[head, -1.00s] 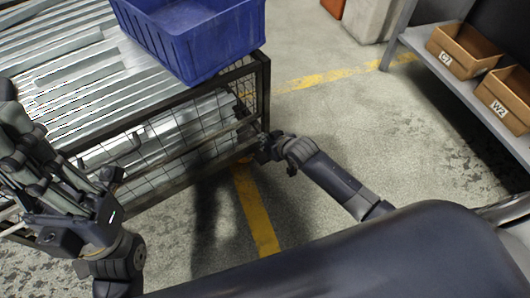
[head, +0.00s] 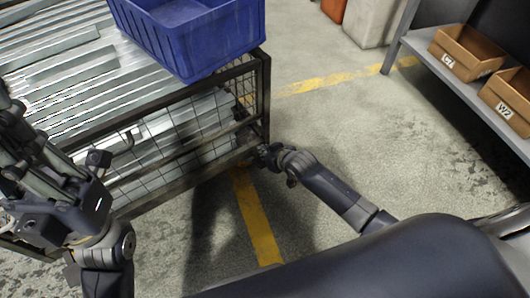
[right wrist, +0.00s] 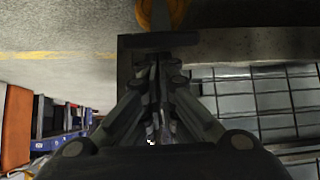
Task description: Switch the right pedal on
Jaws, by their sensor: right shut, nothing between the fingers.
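The wire-mesh cart (head: 180,181) stands at the left, loaded with metal pieces. My right gripper (head: 264,154) is at the cart's lower near-right corner, shut and empty. In the right wrist view its fingertips (right wrist: 157,66) meet at the corner of the dark cart frame (right wrist: 225,48). Just beyond them is an orange part (right wrist: 154,12) under that corner, partly cut off by the picture edge; I cannot tell if it is the right pedal or its setting. No pedal shows clearly in the head view. My left gripper (head: 35,160) is at the left, over the cart's near side; its jaw state is unclear.
A blue crate (head: 190,40) sits on top of the cart. A shelf (head: 440,68) with cardboard boxes (head: 468,52) stands at the right. The floor between cart and shelf, with a yellow line (head: 258,225), is clear.

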